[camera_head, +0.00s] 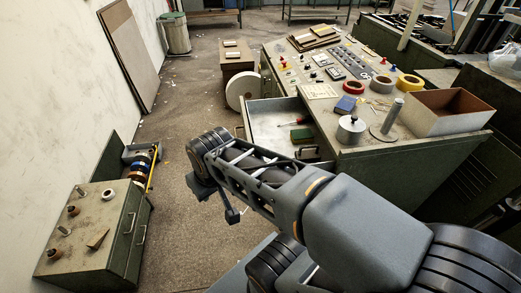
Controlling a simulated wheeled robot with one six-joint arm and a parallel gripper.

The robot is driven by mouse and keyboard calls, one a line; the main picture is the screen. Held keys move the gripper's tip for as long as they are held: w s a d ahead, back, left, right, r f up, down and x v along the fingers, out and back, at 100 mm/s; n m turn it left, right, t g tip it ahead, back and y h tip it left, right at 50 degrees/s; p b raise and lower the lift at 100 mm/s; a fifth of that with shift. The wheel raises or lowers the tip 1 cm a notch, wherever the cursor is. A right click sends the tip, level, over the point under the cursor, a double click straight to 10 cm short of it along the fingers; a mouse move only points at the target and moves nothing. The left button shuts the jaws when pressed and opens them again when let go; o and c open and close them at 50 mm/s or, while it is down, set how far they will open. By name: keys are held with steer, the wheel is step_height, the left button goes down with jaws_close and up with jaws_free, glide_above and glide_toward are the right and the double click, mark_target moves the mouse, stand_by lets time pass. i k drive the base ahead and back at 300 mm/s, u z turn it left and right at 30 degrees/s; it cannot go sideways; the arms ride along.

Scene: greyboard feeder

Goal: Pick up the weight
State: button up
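A squat silver metal cylinder with a small dark knob on top (351,130), which looks like the weight, stands upright on the near left part of the green console top (400,150). My arm reaches from the lower right toward the left, over the floor. My gripper is not clearly shown at the arm's far end, left of and apart from the weight. Its fingers cannot be made out. Nothing touches the weight from my side.
An open drawer (262,115) holds a green box and a red-handled tool. A low cabinet (85,245) stands left.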

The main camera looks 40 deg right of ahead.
mark_target(313, 155)
steer(key=k, duration=0.25)
steer(key=u, duration=0.9)
steer(key=i, duration=0.7)
steer(key=z, duration=2.25)
steer(key=i, duration=0.5)
steer(key=z, duration=0.95)
steer(key=k, duration=0.2)
steer(key=z, duration=0.3)
